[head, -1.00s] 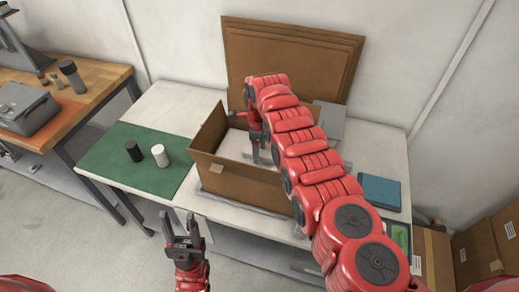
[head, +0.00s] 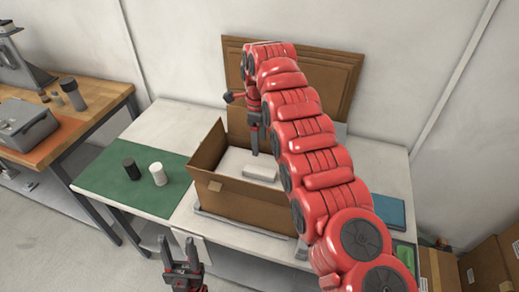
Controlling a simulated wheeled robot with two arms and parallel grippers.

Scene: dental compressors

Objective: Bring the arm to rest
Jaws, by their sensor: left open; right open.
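My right arm (head: 303,128) is red and segmented and reaches over the table, arching above the open cardboard box. My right gripper (head: 254,150) points down above the box, open, and is partly covered by the arm. Below it, a small white block (head: 260,173) lies inside the cardboard box (head: 235,205), apart from the fingers as far as I can see. My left gripper (head: 179,243) is at the lower left, in front of the table's front edge. Its two fingers point up, open and empty.
A black cylinder (head: 131,169) and a white cylinder (head: 158,174) stand on the green mat (head: 108,180). A wooden bench (head: 80,118) with a grey case (head: 26,123) is at left. Flat brown boards (head: 335,68) lean on the wall. A blue item (head: 390,210) lies at right.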

